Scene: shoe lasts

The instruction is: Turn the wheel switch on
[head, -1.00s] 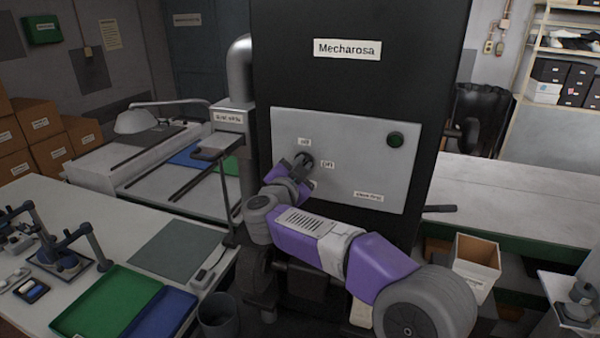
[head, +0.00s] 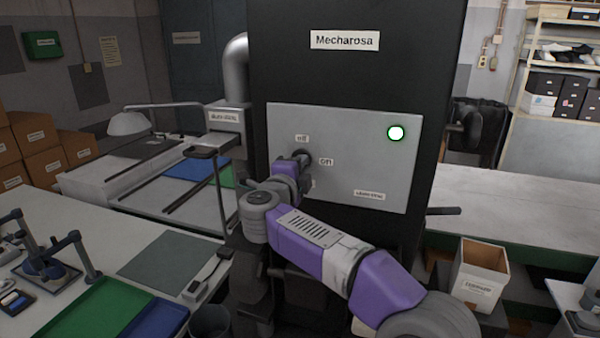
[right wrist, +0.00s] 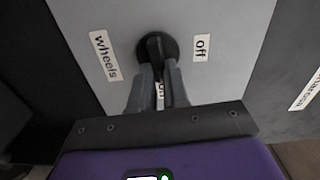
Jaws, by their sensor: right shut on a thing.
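The wheel switch (head: 304,157) is a dark round knob on the light grey panel (head: 350,185) of the black machine. The off label (head: 302,138) is above it and the on label (head: 326,161) is to its right. My right gripper (head: 298,162) is shut on the knob. In the right wrist view the two fingers (right wrist: 160,72) close on the ridge of the knob (right wrist: 157,47). The ridge points toward the on label (right wrist: 160,92), partly hidden between the fingers. The wheels label (right wrist: 105,55) is at left. My left gripper is out of view.
A black side knob (head: 466,124) and a dark lever (head: 443,211) stick out at the machine's right. A table with green and blue trays (head: 95,308) is at the left. An open box (head: 480,275) stands at the lower right.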

